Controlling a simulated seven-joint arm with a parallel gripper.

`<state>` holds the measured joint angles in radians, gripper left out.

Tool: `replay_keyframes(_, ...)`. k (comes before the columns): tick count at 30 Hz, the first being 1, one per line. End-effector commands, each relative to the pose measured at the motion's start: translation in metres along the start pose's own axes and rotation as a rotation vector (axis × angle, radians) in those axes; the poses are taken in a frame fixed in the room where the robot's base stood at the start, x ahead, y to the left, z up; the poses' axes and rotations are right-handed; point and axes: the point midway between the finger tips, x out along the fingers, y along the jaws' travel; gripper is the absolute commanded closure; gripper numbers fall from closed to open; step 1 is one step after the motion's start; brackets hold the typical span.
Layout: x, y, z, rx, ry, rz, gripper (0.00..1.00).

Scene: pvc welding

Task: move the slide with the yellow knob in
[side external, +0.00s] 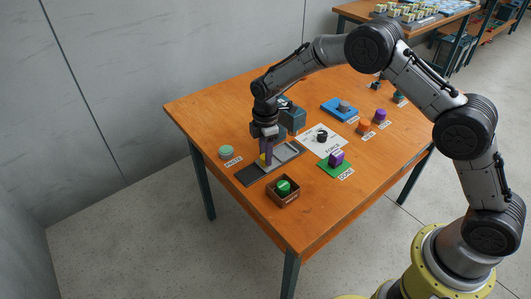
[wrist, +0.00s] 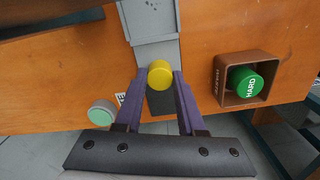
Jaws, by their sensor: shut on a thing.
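The slide's yellow knob (wrist: 159,74) sits between the tips of my gripper's two purple fingers in the wrist view. My gripper (wrist: 160,80) is shut on it. In the side view my gripper (side external: 267,155) points down over the slide, and a little of the yellow knob (side external: 263,157) shows beside the fingers. The slide's grey plate (wrist: 150,25) runs away from the knob towards the top of the wrist view. A dark strip (wrist: 160,103) of the slide's base lies on the near side of the knob, between the fingers. The fingers partly hide the slide.
A brown box with a green HARD button (wrist: 245,82) stands right of the fingers in the wrist view. A pale green round button (wrist: 102,113) is to the left. A blue-grey machine (side external: 291,115) stands behind the slide. A green pad (side external: 335,168) with a purple block is to the right.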

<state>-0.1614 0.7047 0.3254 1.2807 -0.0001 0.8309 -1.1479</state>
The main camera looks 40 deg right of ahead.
Motion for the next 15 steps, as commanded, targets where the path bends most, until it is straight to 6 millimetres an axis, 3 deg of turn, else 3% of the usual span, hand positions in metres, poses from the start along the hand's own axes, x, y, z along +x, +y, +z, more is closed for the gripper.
replay_keyframes(3,-0.0002,0.0001,0.0,0.0,0.0,0.0,1.0)
replay_keyframes(15,-0.0005,0.0001,-0.0001,0.0,0.0,0.0,1.0)
